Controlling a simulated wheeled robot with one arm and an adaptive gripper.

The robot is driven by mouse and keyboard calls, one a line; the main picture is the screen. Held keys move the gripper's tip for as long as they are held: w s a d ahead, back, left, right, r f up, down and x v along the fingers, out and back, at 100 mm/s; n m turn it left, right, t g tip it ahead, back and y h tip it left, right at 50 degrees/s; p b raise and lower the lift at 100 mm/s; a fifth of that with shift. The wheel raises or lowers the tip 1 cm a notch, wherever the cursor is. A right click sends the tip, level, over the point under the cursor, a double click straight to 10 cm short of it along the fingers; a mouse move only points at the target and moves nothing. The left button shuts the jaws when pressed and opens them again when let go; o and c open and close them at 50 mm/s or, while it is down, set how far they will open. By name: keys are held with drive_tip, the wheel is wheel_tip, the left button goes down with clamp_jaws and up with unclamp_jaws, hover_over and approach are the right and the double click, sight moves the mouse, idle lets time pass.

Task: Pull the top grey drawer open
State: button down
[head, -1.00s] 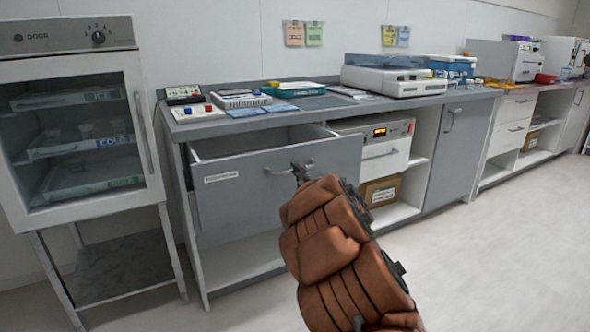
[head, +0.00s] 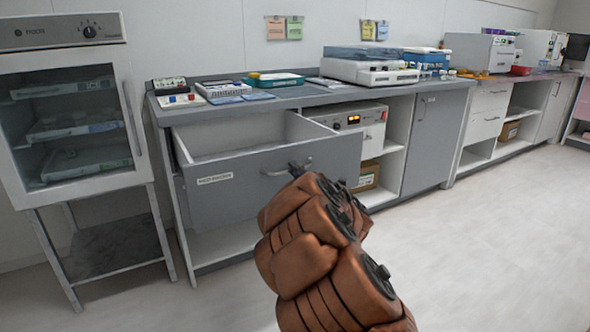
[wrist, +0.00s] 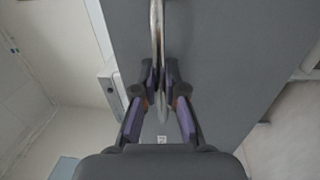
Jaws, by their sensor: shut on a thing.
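The top grey drawer (head: 235,190) is pulled out from the cabinet under the counter, and its pale, empty-looking inside shows above the front panel. A small label sits at the left of the front. Its metal bar handle (head: 274,172) is on the front's middle, partly behind my arm. My gripper (head: 299,166) is at the right end of the handle. In the wrist view my gripper (wrist: 161,100) has its two fingers on either side of the handle bar (wrist: 156,40), shut on it. The grey front (wrist: 225,60) fills the middle of that view.
A glass-door cabinet (head: 75,120) on a stand is at the left. The counter (head: 290,97) holds devices and a teal tray (head: 273,79). Right of the drawer are open shelves with a white device (head: 355,122) and a box (head: 366,176). The floor (head: 480,230) at the right is clear.

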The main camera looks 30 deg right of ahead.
drive_tip(key=shift+s, duration=0.1)
drive_tip(key=c, duration=1.2)
unclamp_jaws()
drive_tip(key=shift+s+a+f, duration=0.1)
drive_tip(key=shift+s+f, duration=0.05)
drive_tip(key=shift+s, duration=1.1)
drive_tip(key=shift+s+a+f, duration=0.15)
drive_tip(key=shift+s, duration=1.05)
drive_tip(key=shift+s+a+f, duration=0.1)
drive_tip(key=shift+s+f, duration=0.05)
drive_tip(key=shift+s, duration=1.1)
